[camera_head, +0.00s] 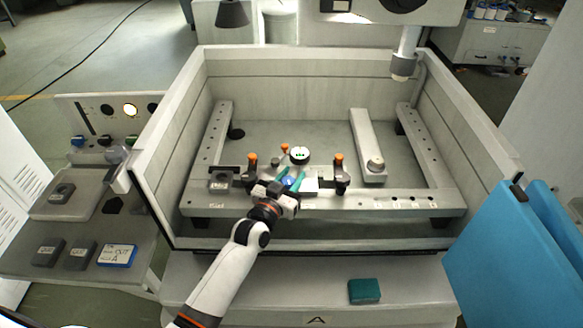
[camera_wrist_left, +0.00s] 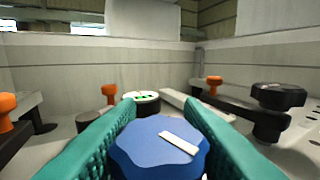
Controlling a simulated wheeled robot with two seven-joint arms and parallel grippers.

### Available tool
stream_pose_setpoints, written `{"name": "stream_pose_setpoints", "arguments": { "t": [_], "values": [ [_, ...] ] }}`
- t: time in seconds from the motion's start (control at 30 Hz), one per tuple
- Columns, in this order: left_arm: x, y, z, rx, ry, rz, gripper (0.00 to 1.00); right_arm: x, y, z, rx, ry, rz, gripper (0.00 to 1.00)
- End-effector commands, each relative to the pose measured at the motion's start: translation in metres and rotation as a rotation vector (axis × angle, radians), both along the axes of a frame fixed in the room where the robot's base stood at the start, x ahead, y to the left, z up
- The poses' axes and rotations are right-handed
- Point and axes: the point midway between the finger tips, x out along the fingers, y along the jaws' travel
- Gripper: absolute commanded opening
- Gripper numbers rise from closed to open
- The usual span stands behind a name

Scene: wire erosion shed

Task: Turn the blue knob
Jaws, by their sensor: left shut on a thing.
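The blue knob (camera_wrist_left: 140,150) has a scalloped edge and a white bar on its top, slanting slightly down to the right in the left wrist view. It sits in the wire erosion tank, at the middle of the front rail, where it shows small and blue in the head view (camera_head: 288,182). My left gripper (camera_head: 291,180) reaches in over the tank's front wall. Its teal fingers (camera_wrist_left: 160,118) lie on both sides of the knob and are shut on it. My right gripper is not in view.
Orange-topped clamps (camera_head: 339,158) stand close by on both sides of the knob. A round white dial with green marks (camera_head: 300,153) stands just behind. The tank walls (camera_head: 165,150) enclose the work area. A teal block (camera_head: 364,291) lies on the front ledge.

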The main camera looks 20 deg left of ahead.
Motion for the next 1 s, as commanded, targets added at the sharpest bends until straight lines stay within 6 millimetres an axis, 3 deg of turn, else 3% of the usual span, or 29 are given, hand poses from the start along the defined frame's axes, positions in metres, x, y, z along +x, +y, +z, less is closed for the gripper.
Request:
{"name": "stream_pose_setpoints", "arguments": {
  "t": [0.03,0.2,0.63,0.67,0.77,0.8,1.0],
  "values": [
    [0.001,-0.001,0.007,-0.008,-0.003,0.031,0.11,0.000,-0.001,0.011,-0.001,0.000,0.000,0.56],
    [0.001,0.001,0.005,-0.006,-0.004,0.108,0.11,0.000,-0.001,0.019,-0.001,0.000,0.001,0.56],
    [0.001,0.003,0.002,0.002,-0.005,0.136,0.11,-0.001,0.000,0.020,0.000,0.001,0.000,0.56],
    [0.001,0.003,0.002,0.002,-0.005,0.136,0.36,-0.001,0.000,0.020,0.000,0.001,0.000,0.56],
    [0.001,0.002,0.002,0.002,-0.004,0.136,0.52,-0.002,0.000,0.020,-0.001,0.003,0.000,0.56],
    [0.001,0.002,0.002,0.002,-0.004,0.136,0.56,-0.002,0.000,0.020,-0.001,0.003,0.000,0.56],
    [0.000,0.002,0.001,0.001,-0.002,0.135,0.56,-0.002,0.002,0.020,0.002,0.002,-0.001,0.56]
  ]
}}
